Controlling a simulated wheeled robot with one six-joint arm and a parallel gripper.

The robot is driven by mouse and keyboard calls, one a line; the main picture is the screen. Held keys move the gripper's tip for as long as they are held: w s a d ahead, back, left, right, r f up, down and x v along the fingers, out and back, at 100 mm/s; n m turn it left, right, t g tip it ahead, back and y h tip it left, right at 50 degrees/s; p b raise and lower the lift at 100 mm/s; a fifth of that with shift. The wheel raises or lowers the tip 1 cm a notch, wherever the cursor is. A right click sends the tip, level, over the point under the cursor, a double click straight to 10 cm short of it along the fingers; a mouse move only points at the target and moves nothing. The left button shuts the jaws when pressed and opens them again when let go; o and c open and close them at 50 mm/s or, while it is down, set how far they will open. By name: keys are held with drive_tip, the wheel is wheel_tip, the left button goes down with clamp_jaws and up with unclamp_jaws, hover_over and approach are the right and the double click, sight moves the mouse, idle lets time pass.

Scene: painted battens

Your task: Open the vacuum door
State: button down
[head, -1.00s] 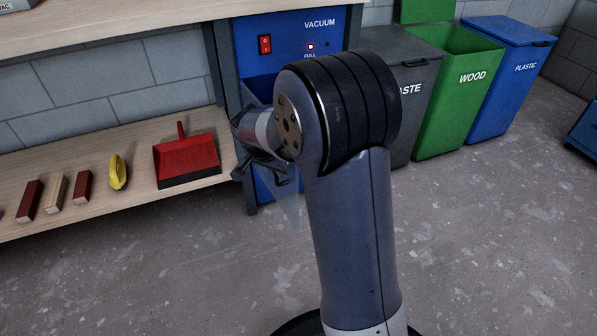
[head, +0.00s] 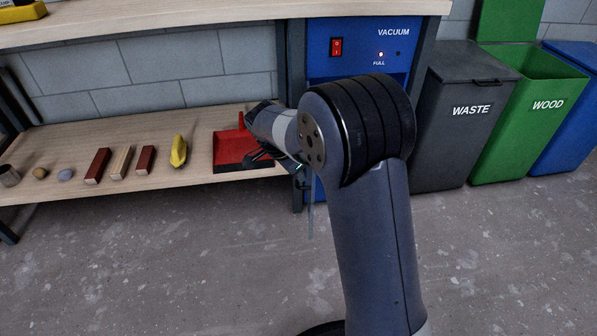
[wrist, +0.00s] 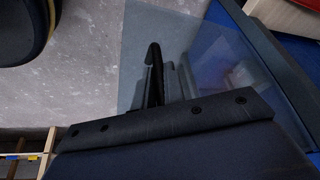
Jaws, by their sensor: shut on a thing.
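The vacuum (head: 352,60) is a blue cabinet under the bench in the head view, with a red switch and a lit FULL lamp. Its door is a clear pane (head: 311,215), seen nearly edge-on below my gripper (head: 296,172), standing out from the cabinet front. In the wrist view the clear door (wrist: 215,60) lies beyond my gripper, with floor showing through it. My gripper is shut on the door handle. The wrist mount and my arm hide most of the grip and much of the cabinet's lower front.
A red dustpan (head: 232,150) lies on the lower shelf (head: 130,185), close behind my gripper. A yellow object (head: 179,151) and several small blocks lie left of it. Waste (head: 460,120) and wood (head: 525,120) bins stand right. The floor in front is clear.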

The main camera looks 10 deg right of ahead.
drive_tip(key=c, duration=1.5)
unclamp_jaws()
drive_tip(key=shift+r, duration=0.1)
drive_tip(key=p+v, duration=0.4)
drive_tip(key=v, duration=0.6)
drive_tip(key=shift+r, duration=0.3)
drive_tip(key=b+x, duration=0.4)
drive_tip(key=x, duration=0.7)
drive_tip(key=shift+f, duration=0.1)
drive_tip(key=shift+s+d, duration=0.1)
